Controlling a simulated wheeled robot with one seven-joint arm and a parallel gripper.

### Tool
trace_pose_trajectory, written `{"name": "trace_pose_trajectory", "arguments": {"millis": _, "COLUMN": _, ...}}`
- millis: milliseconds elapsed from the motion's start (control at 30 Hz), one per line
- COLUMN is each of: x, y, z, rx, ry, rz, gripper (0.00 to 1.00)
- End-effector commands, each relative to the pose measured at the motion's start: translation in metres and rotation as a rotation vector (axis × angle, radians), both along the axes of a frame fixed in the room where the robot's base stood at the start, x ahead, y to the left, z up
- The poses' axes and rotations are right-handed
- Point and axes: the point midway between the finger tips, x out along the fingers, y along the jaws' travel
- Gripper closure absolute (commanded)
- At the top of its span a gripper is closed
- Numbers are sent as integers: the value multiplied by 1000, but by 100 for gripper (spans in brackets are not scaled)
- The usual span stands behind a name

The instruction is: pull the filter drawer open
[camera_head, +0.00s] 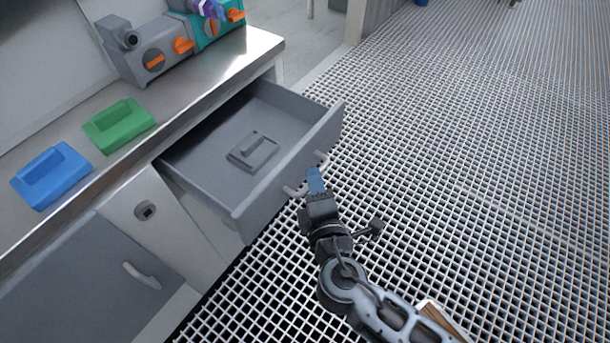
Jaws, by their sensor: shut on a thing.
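The filter drawer (211,180) is grey and stands pulled out from the cabinet under the steel counter. A flat dark grey piece with a raised bar (252,150) lies on its floor. The drawer's light handle (293,191) is on the front panel, and its ends show on both sides of my gripper. My gripper (315,180), with blue fingers, is at the front panel and shut on the handle. The fingers hide the middle of the handle.
On the steel counter (200,95) are a blue tray (52,176), a green tray (119,125) and grey and teal units with orange knobs (155,62). A cabinet door with a handle (142,276) is at lower left.

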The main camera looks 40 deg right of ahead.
Motion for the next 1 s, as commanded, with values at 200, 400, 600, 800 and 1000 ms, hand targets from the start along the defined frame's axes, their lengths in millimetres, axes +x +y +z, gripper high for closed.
{"name": "trace_pose_trajectory", "arguments": {"millis": 200, "x": -2, "y": 0, "z": -1, "rx": 0, "ry": 2, "rz": 2, "gripper": 100}}
{"name": "trace_pose_trajectory", "arguments": {"millis": 400, "x": -2, "y": 0, "z": -1, "rx": 0, "ry": 2, "rz": 2, "gripper": 78}}
{"name": "trace_pose_trajectory", "arguments": {"millis": 600, "x": -2, "y": 0, "z": -1, "rx": 1, "ry": 1, "rz": 1, "gripper": 60}}
{"name": "trace_pose_trajectory", "arguments": {"millis": 800, "x": -2, "y": 0, "z": 0, "rx": 1, "ry": 1, "rz": 1, "gripper": 60}}
{"name": "trace_pose_trajectory", "arguments": {"millis": 1000, "x": -16, "y": 7, "z": 1, "rx": 1, "ry": 2, "rz": 3, "gripper": 60}}
